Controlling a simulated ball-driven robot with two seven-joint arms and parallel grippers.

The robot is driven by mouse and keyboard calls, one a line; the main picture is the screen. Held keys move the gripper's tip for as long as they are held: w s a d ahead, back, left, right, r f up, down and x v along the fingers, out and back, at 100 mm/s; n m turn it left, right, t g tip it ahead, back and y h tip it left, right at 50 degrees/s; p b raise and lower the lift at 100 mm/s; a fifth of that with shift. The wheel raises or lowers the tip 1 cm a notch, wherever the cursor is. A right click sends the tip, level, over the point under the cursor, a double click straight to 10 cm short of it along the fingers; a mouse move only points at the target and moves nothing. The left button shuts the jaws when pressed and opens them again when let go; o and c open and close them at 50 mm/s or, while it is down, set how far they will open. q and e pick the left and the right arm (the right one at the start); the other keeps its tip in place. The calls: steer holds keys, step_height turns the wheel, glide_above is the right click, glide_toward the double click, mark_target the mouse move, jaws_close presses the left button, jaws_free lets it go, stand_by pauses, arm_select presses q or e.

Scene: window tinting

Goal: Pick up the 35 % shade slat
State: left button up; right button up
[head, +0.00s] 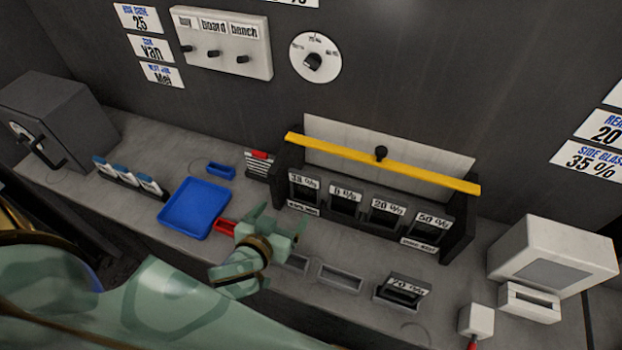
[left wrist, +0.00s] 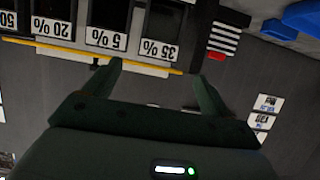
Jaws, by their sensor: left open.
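The 35 % shade slat (head: 304,192) stands in the leftmost slot of the dark rack (head: 458,228), its white label upright. In the left wrist view the slat (left wrist: 163,24) appears upside down, beyond the fingers. My left gripper (head: 281,220) is open and empty, in front of and to the left of the slat in the head view, apart from it. In the left wrist view its two spread fingers (left wrist: 158,72) point towards the rack. My right gripper is not in view.
A yellow bar (head: 420,175) crosses above the rack. Slats marked 5 % (head: 343,203), 20 % (head: 384,217) and 50 % (head: 428,229) stand beside it. A 70 % slat (head: 405,289) stands in front. A blue tray (head: 195,208) lies left of my gripper.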

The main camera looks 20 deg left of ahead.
arm_select(q)
glide_toward(304, 184)
steer(key=x, duration=0.5)
steer(key=shift+w+f, duration=0.1)
steer(key=shift+w, duration=0.05)
steer(key=shift+w+f+b, duration=0.2)
steer(key=shift+w+b, duration=0.1)
steer(key=shift+w, duration=0.2)
steer(key=x, duration=0.4)
steer(key=shift+w+a+f, duration=0.1)
steer(key=shift+w+f, duration=0.1)
steer(key=shift+w, duration=0.05)
steer(key=shift+s+r, duration=0.1)
steer(key=shift+c, duration=1.2)
steer(key=c, duration=0.4)
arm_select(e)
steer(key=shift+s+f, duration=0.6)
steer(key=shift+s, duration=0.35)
